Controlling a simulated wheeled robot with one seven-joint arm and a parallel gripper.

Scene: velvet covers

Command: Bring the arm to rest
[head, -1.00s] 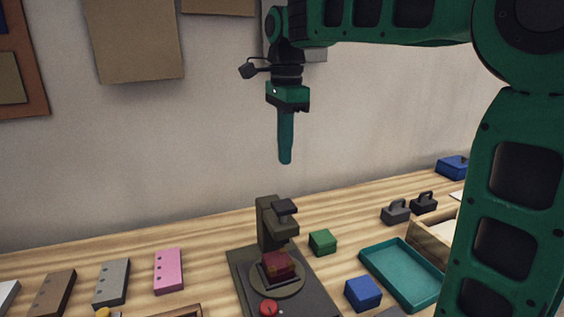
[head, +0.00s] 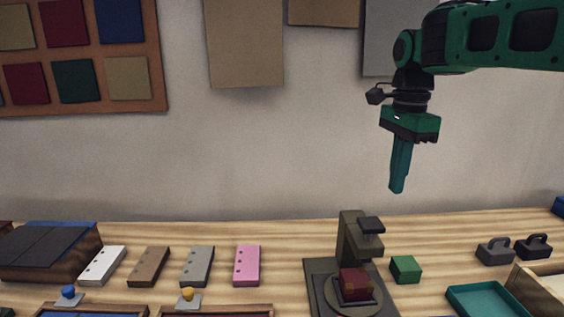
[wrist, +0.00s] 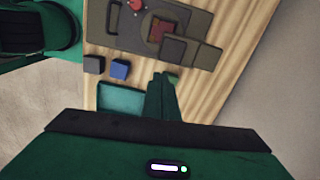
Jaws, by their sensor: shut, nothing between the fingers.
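My gripper (head: 398,190) hangs pointing down in the air above the wooden table, over the area near the dark press-like stand. Its fingers are together and hold nothing. In the wrist view the shut fingers (wrist: 161,82) point toward the table, well apart from anything on it. My green arm reaches in from the upper right of the head view.
The stand (head: 349,240) bears a dark red block (head: 355,285). A green block (head: 405,269), a teal tray (head: 487,301) and black-handled weights (head: 495,251) lie to its right. Several slabs, one pink (head: 247,265), lie left. The air around the gripper is clear.

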